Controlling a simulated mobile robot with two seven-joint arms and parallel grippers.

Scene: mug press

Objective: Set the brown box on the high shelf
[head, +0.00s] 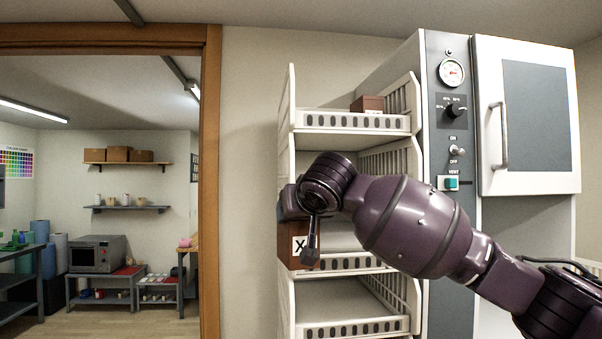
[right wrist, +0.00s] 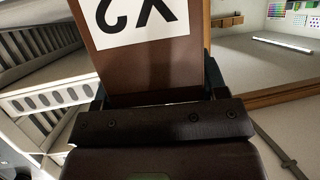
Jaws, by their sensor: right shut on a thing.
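The brown box (head: 289,236) carries a white label with a black X and appears in front of the left side of the white shelf rack, at middle-tier height. My right gripper (head: 301,225) is shut on it, and my arm hides part of it. In the right wrist view, the box (right wrist: 147,70) sits between the fingers of the gripper (right wrist: 155,95), its label upside down. I cannot tell whether the box touches the rack. The high shelf (head: 345,121) is the rack's top tier, above the box. My left gripper is not in view.
Another small brown box (head: 367,103) stands at the right of the high shelf; room to its left looks free. A lower tier (head: 355,328) looks empty. A grey and white machine (head: 525,115) stands right of the rack. A wooden door frame (head: 211,180) is to the left.

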